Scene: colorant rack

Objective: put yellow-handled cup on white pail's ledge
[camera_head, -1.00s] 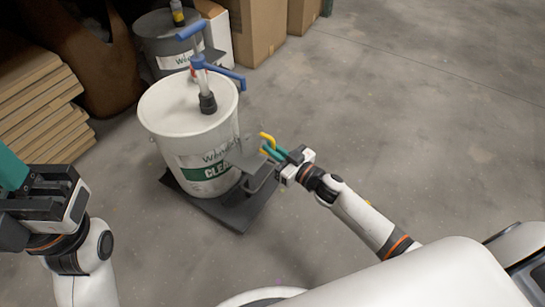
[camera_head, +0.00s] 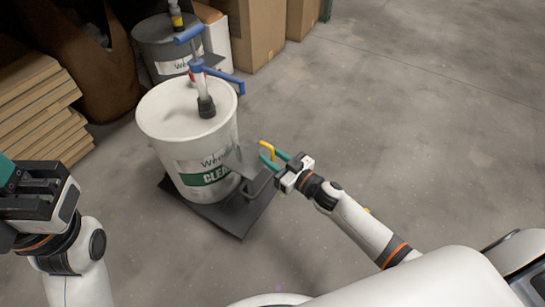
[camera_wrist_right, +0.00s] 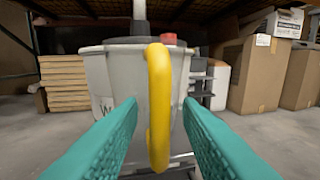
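The white pail (camera_head: 165,135) stands left of centre in the head view. A dark ledge (camera_head: 260,184) juts from its right side. The grey cup (camera_head: 243,161) is at the ledge; whether it rests fully there I cannot tell. Its yellow handle (camera_head: 267,151) points toward my right gripper (camera_head: 272,158). In the right wrist view the handle (camera_wrist_right: 158,105) stands upright between the teal fingertips of that gripper (camera_wrist_right: 160,108), with a gap on both sides. My left gripper (camera_head: 30,190) is at the left edge, its fingertips cut off.
A blue-handled pump (camera_head: 203,85) rises from the pail's lid. The pail stands on a dark base (camera_head: 235,219). A dark pail (camera_head: 158,45), cardboard boxes (camera_head: 262,32) and stacked boards (camera_head: 38,110) are behind and left. The floor on the right is clear.

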